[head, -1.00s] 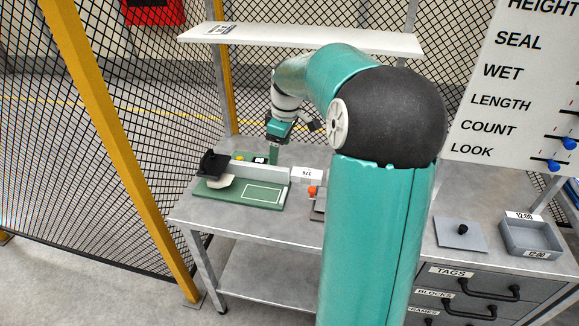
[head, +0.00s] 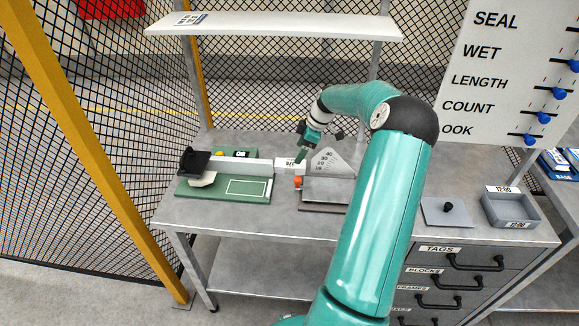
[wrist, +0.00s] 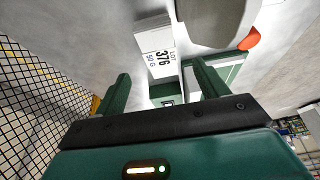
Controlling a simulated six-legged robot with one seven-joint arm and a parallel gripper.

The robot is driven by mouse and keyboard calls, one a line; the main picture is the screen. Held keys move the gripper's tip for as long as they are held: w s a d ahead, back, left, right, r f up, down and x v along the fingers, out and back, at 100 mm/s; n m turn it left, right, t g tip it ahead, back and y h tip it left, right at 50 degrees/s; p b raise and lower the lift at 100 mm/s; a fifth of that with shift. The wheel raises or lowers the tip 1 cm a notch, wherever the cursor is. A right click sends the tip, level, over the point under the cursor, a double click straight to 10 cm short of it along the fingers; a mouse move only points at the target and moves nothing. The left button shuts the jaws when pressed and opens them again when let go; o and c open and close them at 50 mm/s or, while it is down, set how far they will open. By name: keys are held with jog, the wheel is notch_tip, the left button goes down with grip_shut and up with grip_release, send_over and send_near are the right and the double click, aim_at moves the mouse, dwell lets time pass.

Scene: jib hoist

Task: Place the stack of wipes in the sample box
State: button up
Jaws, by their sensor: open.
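A white block labelled "376" (head: 287,163) stands on the bench between the green board and the grey angle gauge. It also shows in the wrist view as a white, layered-looking piece (wrist: 155,45), its label reading "LOT 376 50 G"; I cannot tell for certain that it is the stack of wipes. My gripper (head: 301,156) is just above and beside it, its fingers (wrist: 162,88) open with nothing between them. An open, empty grey box labelled 12:00 (head: 484,211), which looks like the sample box, stands at the right end of the bench.
The green board (head: 190,189) carries a black clamp (head: 193,160) and a white piece. The angle gauge (head: 328,168) with an orange knob is close to my gripper. A flat grey lid with a black knob (head: 448,208) lies left of the box. A shelf (head: 280,27) hangs above.

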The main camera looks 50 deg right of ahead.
aim_at(291, 163)
jog(key=shift+x, duration=0.9)
jog(key=x, duration=0.5)
jog(key=shift+w+a+f, duration=0.1)
jog(key=shift+f, duration=0.05)
jog(key=c, duration=1.2)
